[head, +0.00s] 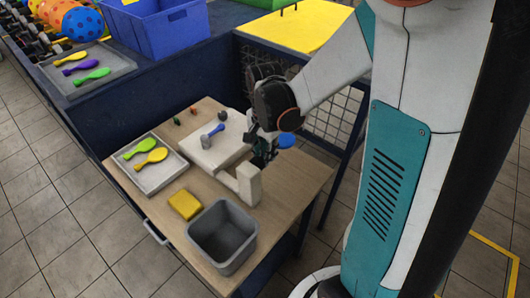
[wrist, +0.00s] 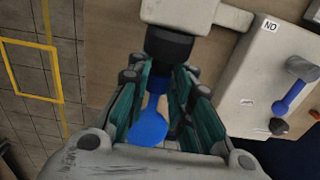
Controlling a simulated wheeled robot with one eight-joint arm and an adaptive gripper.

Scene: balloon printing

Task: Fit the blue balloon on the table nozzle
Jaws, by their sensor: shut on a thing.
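My gripper (wrist: 165,98) is shut on the blue balloon (wrist: 148,128). The balloon's rounded end points toward the wrist camera, and its narrow neck runs between the fingers toward the black nozzle (wrist: 168,45). The neck's end meets the dark nozzle in the wrist view; I cannot tell whether it is around it or just against it. The nozzle sits on a pale arm (wrist: 182,12) of the table machine. In the head view my gripper (head: 264,152) is beside the machine's pale upright block (head: 249,186), and the balloon (head: 287,140) shows beyond the fingers.
The machine's body (head: 208,150) has a blue-handled lever (head: 212,134); its panel (wrist: 262,65) shows right of my gripper. A tray (head: 160,181) holds green and yellow balloons. A yellow sponge (head: 185,204) and grey bin (head: 222,236) stand at the table's near side.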

